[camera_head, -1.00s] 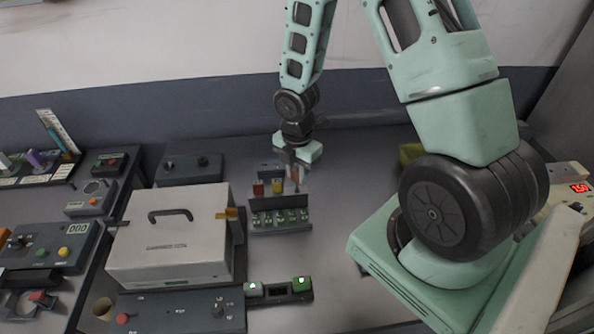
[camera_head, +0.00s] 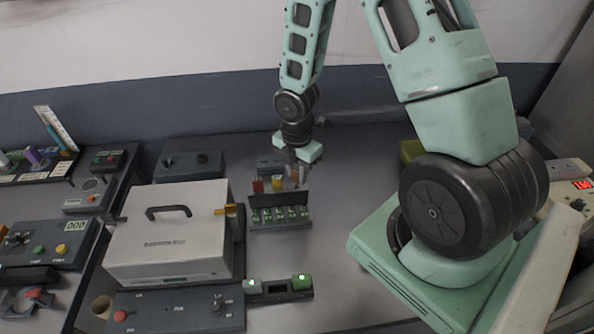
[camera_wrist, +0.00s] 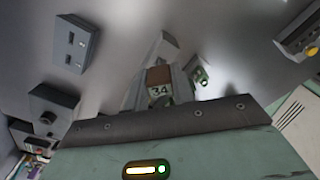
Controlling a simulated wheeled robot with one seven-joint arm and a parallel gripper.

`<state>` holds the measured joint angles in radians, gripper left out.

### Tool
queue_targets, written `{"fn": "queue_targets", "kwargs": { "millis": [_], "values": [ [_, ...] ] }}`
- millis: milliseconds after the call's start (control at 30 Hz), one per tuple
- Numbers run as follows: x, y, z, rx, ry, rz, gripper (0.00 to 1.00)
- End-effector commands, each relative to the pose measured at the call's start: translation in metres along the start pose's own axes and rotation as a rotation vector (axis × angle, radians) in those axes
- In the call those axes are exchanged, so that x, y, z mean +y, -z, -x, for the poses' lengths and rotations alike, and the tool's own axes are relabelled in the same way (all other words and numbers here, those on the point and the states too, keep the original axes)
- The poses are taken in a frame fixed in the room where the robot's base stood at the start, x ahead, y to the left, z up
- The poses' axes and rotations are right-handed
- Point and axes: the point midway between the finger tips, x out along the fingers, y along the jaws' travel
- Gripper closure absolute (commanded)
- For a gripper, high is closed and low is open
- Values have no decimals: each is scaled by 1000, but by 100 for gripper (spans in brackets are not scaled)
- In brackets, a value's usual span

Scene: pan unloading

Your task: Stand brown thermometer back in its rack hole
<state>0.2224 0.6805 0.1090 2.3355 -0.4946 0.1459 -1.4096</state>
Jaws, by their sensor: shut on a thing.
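The brown thermometer (camera_wrist: 159,75) shows in the wrist view as a brown block above a "34" readout, between my fingers. My gripper (camera_head: 296,172) is shut on it, near the back of the bench; the thermometer is small and partly hidden by the fingers in the head view. The dark rack (camera_head: 280,198) stands just below my gripper in the picture, with several green readouts along its front. The rack's holes are too small to make out.
A large pale box (camera_head: 170,240) with a handle stands left of the rack. A dark block with green lights (camera_head: 278,289) lies in front. A low device (camera_head: 190,168) sits behind the box. Bench between the rack and my base is clear.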

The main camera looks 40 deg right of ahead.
Motion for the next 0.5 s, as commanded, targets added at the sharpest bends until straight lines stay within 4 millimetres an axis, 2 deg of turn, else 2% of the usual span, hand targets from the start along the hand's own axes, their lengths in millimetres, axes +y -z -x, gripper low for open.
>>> {"fn": "queue_targets", "kwargs": {
  "millis": [500],
  "values": [
    [0, 0, -8, 0, 0, 0, 100]
  ]
}}
